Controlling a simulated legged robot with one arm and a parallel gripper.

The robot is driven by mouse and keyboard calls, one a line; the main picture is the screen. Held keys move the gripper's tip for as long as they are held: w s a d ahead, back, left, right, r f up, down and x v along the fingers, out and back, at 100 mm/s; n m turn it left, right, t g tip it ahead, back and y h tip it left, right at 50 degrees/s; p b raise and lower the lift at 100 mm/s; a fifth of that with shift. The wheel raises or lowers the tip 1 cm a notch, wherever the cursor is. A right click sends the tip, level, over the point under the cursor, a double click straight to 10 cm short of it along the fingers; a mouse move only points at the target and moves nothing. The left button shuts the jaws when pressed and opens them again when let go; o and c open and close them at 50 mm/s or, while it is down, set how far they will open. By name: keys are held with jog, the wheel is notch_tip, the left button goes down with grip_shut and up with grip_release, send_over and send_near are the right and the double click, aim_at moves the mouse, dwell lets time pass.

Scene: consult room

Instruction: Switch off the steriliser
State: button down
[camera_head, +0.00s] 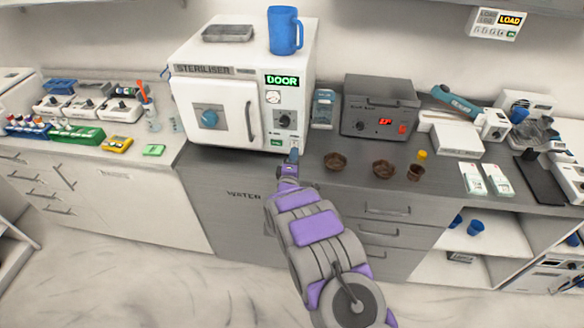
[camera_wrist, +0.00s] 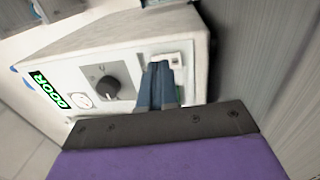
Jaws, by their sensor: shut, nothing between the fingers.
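The steriliser (camera_head: 225,80) is a white box on the counter with a closed front door and a vertical handle. Its right-hand panel has a green lit DOOR display (camera_head: 282,80), a round gauge and a dark knob (camera_head: 285,120). The wrist view also shows the DOOR display (camera_wrist: 50,90) and the knob (camera_wrist: 108,88). My gripper (camera_head: 293,155) is shut and empty at the lower right of the panel. In the wrist view its blue-grey fingers (camera_wrist: 160,80) lie over the panel's lower switch area and partly hide it. I cannot tell whether they touch it.
A blue mug (camera_head: 285,30) and a dark tray (camera_head: 228,33) stand on the steriliser. A grey box with a red display (camera_head: 380,108) is to its right. Several brown bowls (camera_head: 384,168) sit near the counter's front edge, right of my arm.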

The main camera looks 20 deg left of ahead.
aim_at(294, 145)
jog(key=shift+w+a, duration=0.35)
jog(key=shift+w, duration=0.2)
jog(key=shift+w+a, duration=0.3)
jog(key=shift+w, duration=0.2)
jog(key=shift+d+r, duration=0.1)
jog(key=shift+d+r, duration=0.1)
jog(key=shift+d, duration=0.15)
jog(key=shift+r, duration=0.1)
